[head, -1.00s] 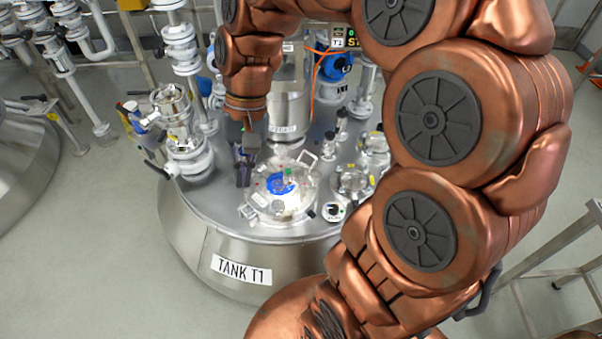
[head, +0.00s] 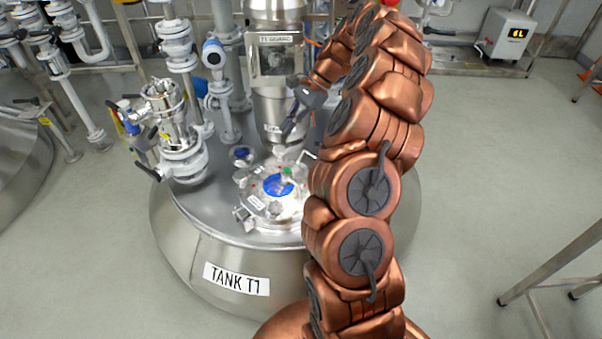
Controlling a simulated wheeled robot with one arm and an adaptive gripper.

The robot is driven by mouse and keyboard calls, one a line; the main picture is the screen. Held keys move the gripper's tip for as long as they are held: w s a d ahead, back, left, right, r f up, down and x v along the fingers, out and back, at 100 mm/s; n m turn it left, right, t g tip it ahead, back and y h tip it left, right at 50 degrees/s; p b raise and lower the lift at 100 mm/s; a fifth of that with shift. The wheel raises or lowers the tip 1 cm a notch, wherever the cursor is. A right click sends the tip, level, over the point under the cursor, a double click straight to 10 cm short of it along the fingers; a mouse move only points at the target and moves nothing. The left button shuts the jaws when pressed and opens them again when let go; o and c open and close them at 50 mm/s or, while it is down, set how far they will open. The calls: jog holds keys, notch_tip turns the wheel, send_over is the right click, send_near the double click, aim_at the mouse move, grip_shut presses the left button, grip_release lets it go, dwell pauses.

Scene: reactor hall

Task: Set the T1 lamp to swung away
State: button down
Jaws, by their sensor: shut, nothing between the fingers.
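Tank T1 (head: 185,240) is a wide steel vessel bearing the label TANK T1. On its top sits a round steel manway cover (head: 250,188) with a blue round window (head: 278,185) and a small green part (head: 287,172) at its edge. I cannot make out for sure which fitting is the T1 lamp, or its position; my arm hides the right part of the tank top. My gripper (head: 287,130) is shut and empty. It hangs above and behind the cover, in front of the upright steel column (head: 272,110), its fingers pointing down and left.
White valves and piping (head: 182,160) stand on the left of the tank top. A framed panel labelled T1 GUARD (head: 275,58) is on the column behind my gripper. Railings run along the back. A metal stand (head: 550,270) is at the right, with open floor before it.

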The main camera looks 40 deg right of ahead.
jog(key=s+d+f+m+t+b, duration=0.1)
jog(key=s+d+f+m+b, duration=0.2)
jog(key=d+f, duration=0.8)
jog(key=d+m, duration=0.2)
jog(key=d, duration=0.1)
jog(key=shift+f+m+t, duration=0.3)
jog(key=shift+f+m, duration=0.05)
jog(key=shift+m, duration=0.05)
jog(key=shift+f, duration=0.1)
send_near(292, 179)
jog(key=f, duration=0.1)
jog(key=d+f, duration=0.1)
jog(key=w+f, duration=0.1)
jog(key=shift+d+f, duration=0.2)
jog(key=shift+w+a+f, duration=0.2)
jog(key=shift+w+a, duration=0.05)
jog(key=shift+a, duration=0.4)
jog(key=shift+w+a+f, duration=0.15)
jog(key=shift+w+a, duration=0.15)
jog(key=shift+a, duration=0.35)
jog(key=shift+w+a+f, duration=0.2)
jog(key=shift+w+a, duration=0.05)
jog(key=shift+a, duration=0.4)
jog(key=shift+a, duration=0.1)
